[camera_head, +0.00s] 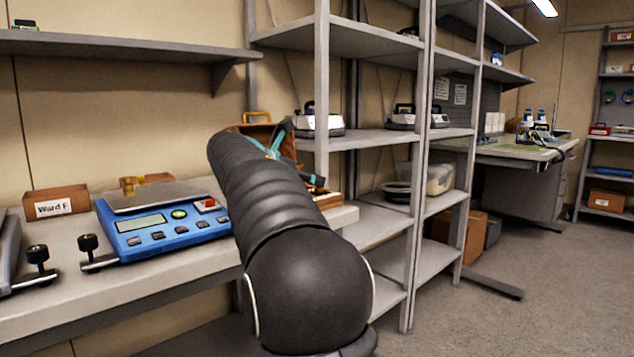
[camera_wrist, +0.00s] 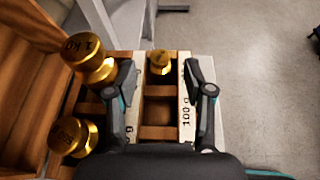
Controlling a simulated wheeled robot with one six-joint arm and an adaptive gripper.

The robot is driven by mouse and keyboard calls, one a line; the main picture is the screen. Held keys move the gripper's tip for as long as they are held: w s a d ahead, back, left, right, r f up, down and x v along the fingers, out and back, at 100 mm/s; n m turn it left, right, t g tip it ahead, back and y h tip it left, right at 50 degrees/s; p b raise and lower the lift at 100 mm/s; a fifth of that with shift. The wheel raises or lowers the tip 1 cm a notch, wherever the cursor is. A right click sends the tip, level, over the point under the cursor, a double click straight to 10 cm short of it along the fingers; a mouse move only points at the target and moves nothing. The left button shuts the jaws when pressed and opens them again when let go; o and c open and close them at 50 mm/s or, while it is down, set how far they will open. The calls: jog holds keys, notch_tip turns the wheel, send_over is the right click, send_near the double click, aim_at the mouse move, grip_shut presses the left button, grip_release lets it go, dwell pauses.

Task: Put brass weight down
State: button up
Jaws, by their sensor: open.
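In the wrist view a small brass weight (camera_wrist: 160,62) stands in a far compartment of a wooden weight box (camera_wrist: 160,132). My gripper (camera_wrist: 160,76) is open over the box, with one finger on each side of that compartment. It holds nothing that I can see. A strip marked "100 g" lies by the right finger. Two larger brass weights, an upper one (camera_wrist: 88,58) and a lower one (camera_wrist: 72,136), stand in the box to the left. In the head view the box's raised lid (camera_head: 262,130) shows behind my arm, which hides most of my gripper.
A blue scale (camera_head: 165,232) with a metal pan (camera_head: 150,197) sits on the bench left of my arm. Grey shelving posts (camera_head: 322,90) rise close behind the weight box.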

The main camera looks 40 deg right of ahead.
jog(key=v, duration=0.8)
jog(key=shift+p, duration=0.35)
